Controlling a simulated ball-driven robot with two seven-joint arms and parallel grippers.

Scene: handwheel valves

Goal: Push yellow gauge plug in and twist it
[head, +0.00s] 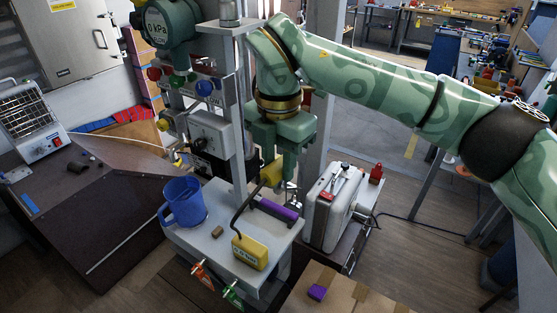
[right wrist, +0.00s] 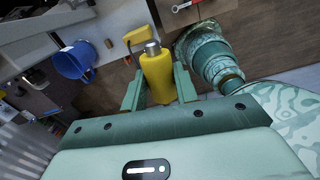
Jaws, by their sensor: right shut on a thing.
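The yellow gauge plug (head: 271,172) is in my right gripper (head: 280,176), above the grey shelf in the head view. In the right wrist view the plug (right wrist: 157,76) sits between the two fingers (right wrist: 159,90), with its grey metal tip pointing away from the palm. A black cable (head: 247,206) runs from the plug down to a yellow block (head: 250,251) on the shelf. The green kPa gauge (head: 169,23) is at the upper left, with coloured fittings below it. No socket is seen touching the plug. My left gripper is not in view.
The grey shelf (head: 222,268) holds a blue mug (head: 184,202), a brown cork-like piece (head: 217,232) and a purple bar (head: 274,209). A grey case (head: 329,208) stands to the right. A vertical post (head: 238,140) rises left of my gripper.

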